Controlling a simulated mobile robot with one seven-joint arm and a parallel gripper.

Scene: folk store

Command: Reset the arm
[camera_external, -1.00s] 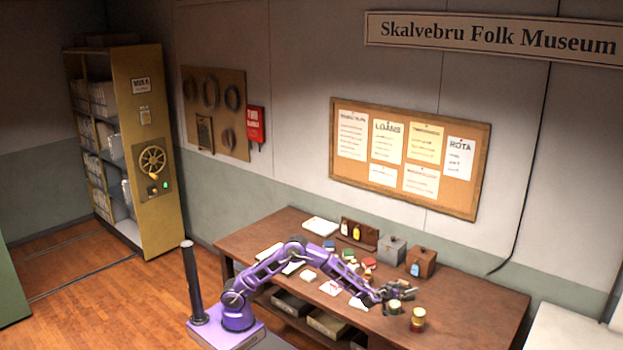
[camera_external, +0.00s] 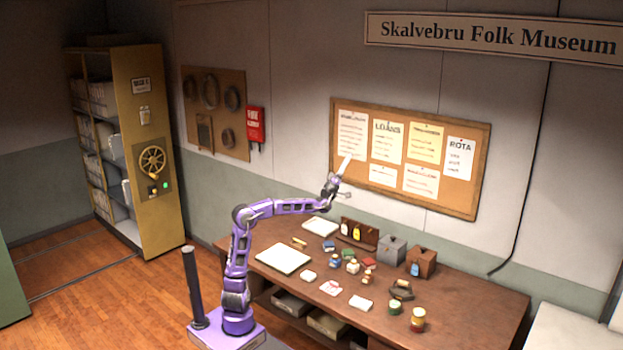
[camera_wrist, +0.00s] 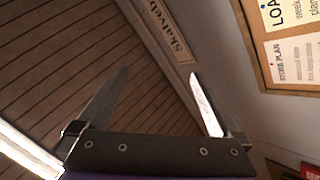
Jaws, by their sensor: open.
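My purple arm (camera_external: 240,250) stands up from its base at the left end of the table, its forearm reaching right. My gripper (camera_external: 345,176) is raised well above the table, in front of the wall and the left edge of the cork board. In the wrist view, my gripper (camera_wrist: 159,72) has its two fingers spread wide with nothing between them. The wrist camera looks up at the plank ceiling, the museum sign (camera_wrist: 165,28) and the cork board (camera_wrist: 295,88).
The wooden table (camera_external: 465,300) holds a white tray (camera_external: 283,258), small jars and coloured items in the middle, a dark clamp-like item (camera_external: 401,290), two canisters (camera_external: 417,319) and two boxes (camera_external: 421,262). The air around my raised gripper looks clear.

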